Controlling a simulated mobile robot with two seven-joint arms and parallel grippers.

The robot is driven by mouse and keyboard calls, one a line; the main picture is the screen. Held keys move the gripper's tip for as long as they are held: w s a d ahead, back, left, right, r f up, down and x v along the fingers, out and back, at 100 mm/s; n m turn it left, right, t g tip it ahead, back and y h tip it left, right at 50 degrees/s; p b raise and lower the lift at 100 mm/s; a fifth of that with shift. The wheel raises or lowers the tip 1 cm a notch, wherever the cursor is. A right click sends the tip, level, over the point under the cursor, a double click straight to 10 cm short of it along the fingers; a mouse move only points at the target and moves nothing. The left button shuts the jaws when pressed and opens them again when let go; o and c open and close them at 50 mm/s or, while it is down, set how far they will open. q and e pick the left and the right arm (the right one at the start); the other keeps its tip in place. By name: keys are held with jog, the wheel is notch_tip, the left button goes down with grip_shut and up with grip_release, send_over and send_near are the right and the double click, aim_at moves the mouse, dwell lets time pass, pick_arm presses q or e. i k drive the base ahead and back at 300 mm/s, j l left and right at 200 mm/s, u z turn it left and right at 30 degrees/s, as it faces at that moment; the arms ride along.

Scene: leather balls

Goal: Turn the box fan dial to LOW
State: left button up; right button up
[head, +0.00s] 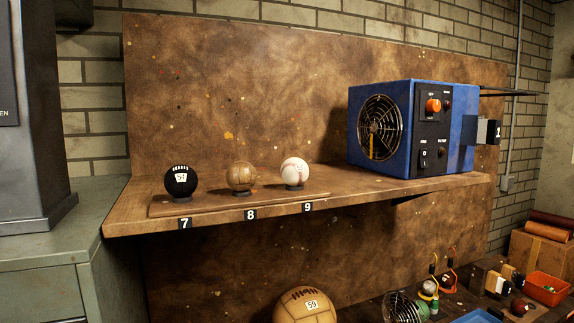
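The blue box fan (462,106) stands on the right part of the wooden shelf. Its round grille (380,128) is on the face toward the left. A black control panel (421,134) is on the front face. A black switch (425,158) is at the lower left of the panel. The panel lettering is too small to read, so I cannot tell the dial's setting. Neither of my grippers shows in the head view.
The wooden shelf (345,189) holds a black ball (181,181), a tan ball (240,176) and a white ball (294,171) on a board, left of the fan. A grey cabinet (40,250) stands at left.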

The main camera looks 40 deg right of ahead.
aim_at(432, 106)
jog(key=z, duration=1.9)
